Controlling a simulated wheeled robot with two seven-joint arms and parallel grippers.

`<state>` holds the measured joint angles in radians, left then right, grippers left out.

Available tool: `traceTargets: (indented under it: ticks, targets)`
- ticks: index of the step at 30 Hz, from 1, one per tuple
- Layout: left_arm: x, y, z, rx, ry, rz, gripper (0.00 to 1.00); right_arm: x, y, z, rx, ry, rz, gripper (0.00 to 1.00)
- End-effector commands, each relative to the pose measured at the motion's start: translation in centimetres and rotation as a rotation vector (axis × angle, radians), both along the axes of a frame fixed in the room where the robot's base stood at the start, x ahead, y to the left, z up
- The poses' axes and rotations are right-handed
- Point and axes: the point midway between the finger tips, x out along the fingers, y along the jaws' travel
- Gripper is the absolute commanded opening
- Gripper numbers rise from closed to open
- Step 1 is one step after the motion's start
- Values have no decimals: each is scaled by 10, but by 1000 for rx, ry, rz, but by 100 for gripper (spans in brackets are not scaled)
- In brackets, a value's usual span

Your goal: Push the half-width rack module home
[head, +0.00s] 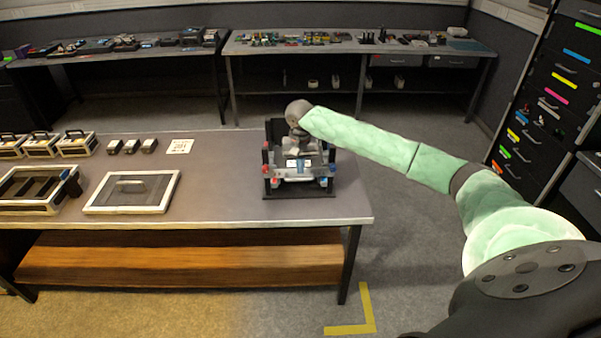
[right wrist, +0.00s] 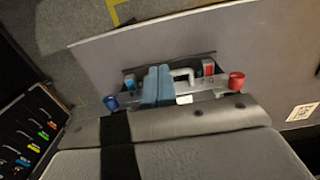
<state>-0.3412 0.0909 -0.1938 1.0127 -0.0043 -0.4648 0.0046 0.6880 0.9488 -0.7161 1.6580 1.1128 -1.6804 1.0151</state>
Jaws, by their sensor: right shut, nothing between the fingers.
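The rack (head: 270,189) is a dark frame on a black base plate near the right end of the table. A grey module with a pale front (head: 298,175) sits in it. In the right wrist view the metal front (right wrist: 205,93) shows a silver handle (right wrist: 184,73), a red knob (right wrist: 236,80) and a blue knob (right wrist: 111,103). My right gripper (head: 298,152) is over the rack, pointing down. Its blue-grey fingers (right wrist: 158,76) are shut and empty beside the handle; contact cannot be told. The module's depth in the rack is partly hidden by my gripper. My left gripper is out of view.
A framed panel with a handle (head: 131,192), an open tray (head: 35,208) and several small boxes (head: 130,146) lie left on the table (head: 225,185). The table between panel and rack is clear. A drawer cabinet (head: 550,95) stands at right.

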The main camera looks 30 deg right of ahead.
Motion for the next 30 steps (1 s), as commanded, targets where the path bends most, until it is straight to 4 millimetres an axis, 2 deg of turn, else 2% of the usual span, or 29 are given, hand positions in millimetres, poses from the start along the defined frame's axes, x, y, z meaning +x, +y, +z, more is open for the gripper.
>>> traceTargets:
  ticks: [5,8,10,11,13,17,22,26,30]
  targets:
    - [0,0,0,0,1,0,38,0,0,0,0,0,0,0]
    - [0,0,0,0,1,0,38,0,1,-2,1,-1,2,18]
    - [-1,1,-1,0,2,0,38,0,4,-11,3,-3,11,31]
    - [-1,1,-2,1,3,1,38,0,7,-18,5,-5,18,36]
    - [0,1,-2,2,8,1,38,0,16,-39,14,-16,40,36]
    - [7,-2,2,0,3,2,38,-2,41,-97,34,-45,103,36]
    - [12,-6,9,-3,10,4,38,-16,77,-184,56,-93,194,36]
    - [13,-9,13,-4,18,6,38,-36,103,-250,67,-125,257,36]
    - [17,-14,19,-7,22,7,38,-66,130,-318,75,-158,321,36]
